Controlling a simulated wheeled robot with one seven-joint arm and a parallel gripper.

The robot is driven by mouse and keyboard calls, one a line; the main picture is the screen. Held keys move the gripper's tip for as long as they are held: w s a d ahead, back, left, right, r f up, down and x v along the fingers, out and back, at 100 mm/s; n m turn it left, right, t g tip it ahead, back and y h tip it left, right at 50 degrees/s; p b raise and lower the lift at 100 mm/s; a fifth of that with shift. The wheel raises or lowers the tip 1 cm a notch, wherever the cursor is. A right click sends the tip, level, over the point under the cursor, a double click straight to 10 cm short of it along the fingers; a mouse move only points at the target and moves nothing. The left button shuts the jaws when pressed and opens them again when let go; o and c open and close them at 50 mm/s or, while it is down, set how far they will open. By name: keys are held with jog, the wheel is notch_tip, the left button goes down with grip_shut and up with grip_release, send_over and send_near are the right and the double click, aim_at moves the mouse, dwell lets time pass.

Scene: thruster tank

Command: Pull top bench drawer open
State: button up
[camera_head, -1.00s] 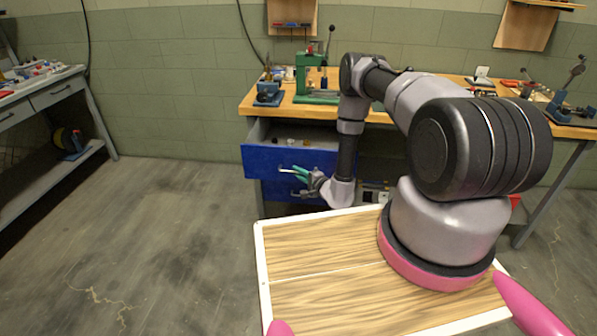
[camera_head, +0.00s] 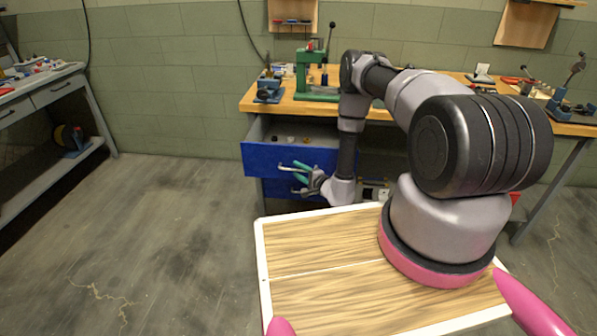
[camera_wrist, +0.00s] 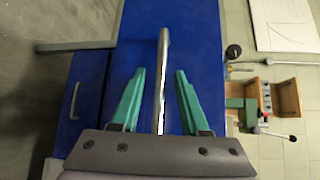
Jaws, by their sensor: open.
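The blue top bench drawer (camera_head: 262,160) stands pulled out from under the wooden-topped bench, and its inside shows with a few small items. My gripper (camera_head: 296,172) is in front of the drawer's face, with its green fingers spread. In the wrist view, the metal bar handle (camera_wrist: 162,75) runs between the two open fingers of my gripper (camera_wrist: 159,75), with a gap to each finger. The blue drawer face (camera_wrist: 205,50) lies behind the handle. My arm hides the right part of the drawer in the head view.
A second blue drawer (camera_head: 277,190) is below, shut as far as I can see. The bench top (camera_head: 330,110) carries a green press (camera_head: 305,75) and other tools. Another bench (camera_head: 45,95) stands at the left. The floor (camera_head: 165,220) between is clear.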

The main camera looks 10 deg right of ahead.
jog(key=v, duration=1)
jog(key=shift+s, duration=0.35)
jog(key=shift+d, duration=0.15)
